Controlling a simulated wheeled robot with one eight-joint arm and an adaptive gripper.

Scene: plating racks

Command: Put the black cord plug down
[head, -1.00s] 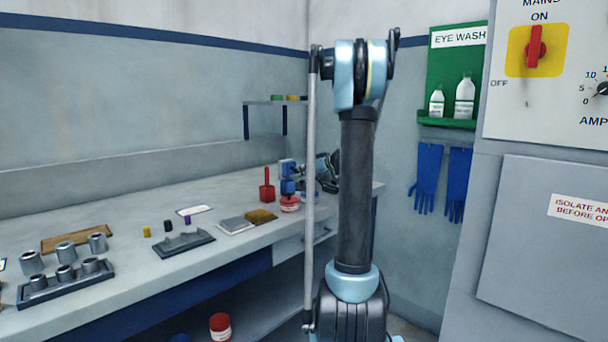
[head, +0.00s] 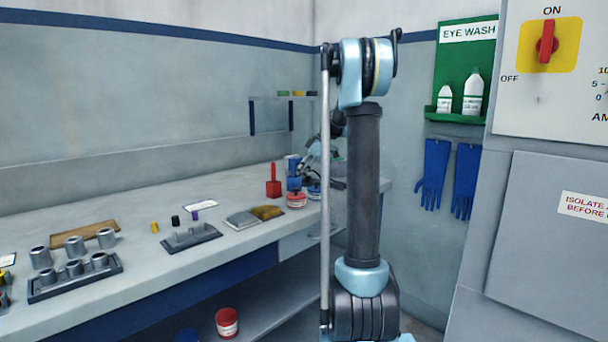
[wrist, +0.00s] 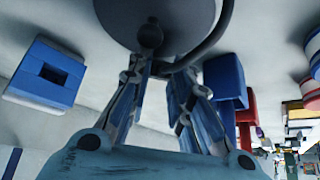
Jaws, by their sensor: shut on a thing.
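In the wrist view my gripper (wrist: 160,72) reaches up from the bottom, its two fingers closed in on a dark piece with a cord, which I take as the black cord plug (wrist: 163,69). The dark cord (wrist: 215,42) curves from between the fingertips up to the right. A large dark grey round thing (wrist: 185,14) lies just beyond the fingertips; whether the plug touches it I cannot tell. In the head view the gripper is at the far end of the bench, mostly hidden behind my arm, and the plug cannot be made out.
A blue block with a square hole (wrist: 48,73) stands left of the gripper. A blue block (wrist: 226,82) and a red one (wrist: 246,105) are close on the right. A red-and-white tin (head: 296,201) is near the bench edge. Bare bench (head: 140,205) lies further left.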

